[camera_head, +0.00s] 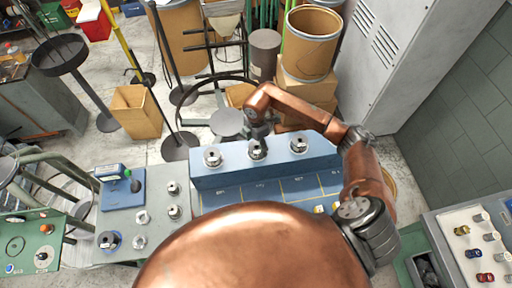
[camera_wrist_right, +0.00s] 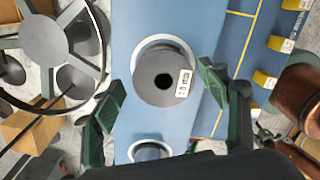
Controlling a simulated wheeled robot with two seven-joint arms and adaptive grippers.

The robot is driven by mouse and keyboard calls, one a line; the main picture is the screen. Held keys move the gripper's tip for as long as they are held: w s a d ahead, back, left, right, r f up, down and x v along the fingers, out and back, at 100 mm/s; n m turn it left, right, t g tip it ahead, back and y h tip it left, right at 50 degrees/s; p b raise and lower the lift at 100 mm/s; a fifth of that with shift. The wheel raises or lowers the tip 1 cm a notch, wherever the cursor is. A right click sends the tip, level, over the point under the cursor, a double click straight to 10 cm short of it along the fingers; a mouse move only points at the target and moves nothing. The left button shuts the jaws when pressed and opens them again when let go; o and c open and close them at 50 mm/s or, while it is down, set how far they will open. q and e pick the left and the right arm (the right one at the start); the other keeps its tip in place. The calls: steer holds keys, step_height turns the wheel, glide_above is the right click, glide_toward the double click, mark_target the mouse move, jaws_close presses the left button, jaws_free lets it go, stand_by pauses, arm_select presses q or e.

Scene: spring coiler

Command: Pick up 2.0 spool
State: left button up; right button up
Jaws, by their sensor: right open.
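Three grey spools stand in a row on a blue raised stand (camera_head: 325,160): a left spool (camera_head: 212,157), a middle spool (camera_head: 257,153) and a right spool (camera_head: 299,144). My right gripper (camera_head: 258,134) is over the middle spool, pointing down. In the right wrist view a dark round spool (camera_wrist_right: 150,88) with a small white label sits between the two open green-padded fingers, with a gap on each side. The label print is too small to read surely. A second spool (camera_wrist_right: 150,152) shows partly at the bottom of that view. My left gripper is not in view.
A blue panel with yellow-lined sections (camera_head: 270,190) lies in front of the stand. A grey panel with several small spools (camera_head: 158,205) is to the left. Behind stand a round reel frame (camera_head: 228,122), cardboard drums (camera_head: 312,42) and boxes. A white panel (camera_head: 478,240) is at right.

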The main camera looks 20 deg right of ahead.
steer(key=shift+s+f, duration=0.15)
steer(key=shift+f, duration=0.45)
steer(key=shift+s+f, duration=0.15)
steer(key=shift+f, duration=0.25)
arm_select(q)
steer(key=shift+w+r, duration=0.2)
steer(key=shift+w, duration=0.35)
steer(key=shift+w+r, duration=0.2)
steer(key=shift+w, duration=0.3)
arm_select(e)
steer(key=shift+f, duration=0.1)
steer(key=shift+c, duration=0.7)
steer(key=c, duration=0.6)
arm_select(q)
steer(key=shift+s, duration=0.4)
arm_select(e)
steer(key=c, duration=0.9)
